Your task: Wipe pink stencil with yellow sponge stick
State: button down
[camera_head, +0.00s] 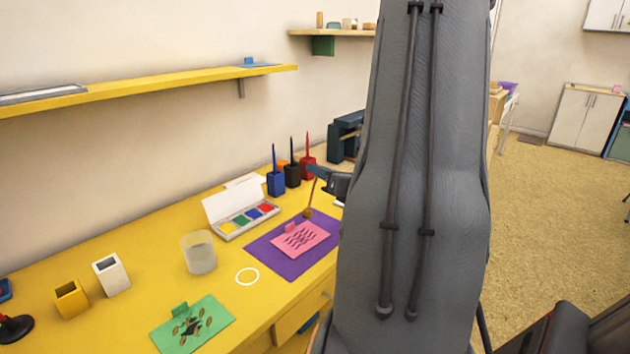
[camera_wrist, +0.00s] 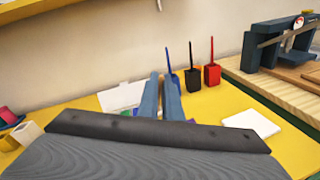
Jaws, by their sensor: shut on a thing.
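The pink stencil (camera_head: 300,239), with dark wavy cut-outs and a small tab, lies on a purple mat (camera_head: 262,258) on the yellow table in the head view. My gripper (camera_head: 314,171) is shut on a thin stick, the sponge stick (camera_head: 308,212), which hangs nearly upright. Its brownish-yellow sponge end is at the bottom, by the stencil's upper right edge. I cannot tell whether it touches the mat or hovers over it.
Blue (camera_head: 276,182), black (camera_head: 292,175) and red (camera_head: 307,167) pots with sticks stand just behind the mat. My arm hides the right side.

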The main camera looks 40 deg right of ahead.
jog(key=shift+f, duration=0.2)
jog(key=shift+a+f+b, duration=0.25)
jog(key=shift+f+b, duration=0.45)
jog(key=shift+f, duration=0.15)
jog(key=shift+a+f+b, duration=0.2)
jog(key=shift+f+b, duration=0.55)
jog(key=shift+f, duration=0.15)
jog(key=shift+a+f+b, duration=0.25)
jog(key=shift+f+b, duration=0.45)
jog(key=shift+f, duration=0.15)
jog(key=shift+d+f, duration=0.25)
jog(key=shift+d, duration=0.35)
jog(key=shift+f+b, duration=0.4)
jog(key=shift+b, duration=0.1)
jog(key=shift+a, duration=0.15)
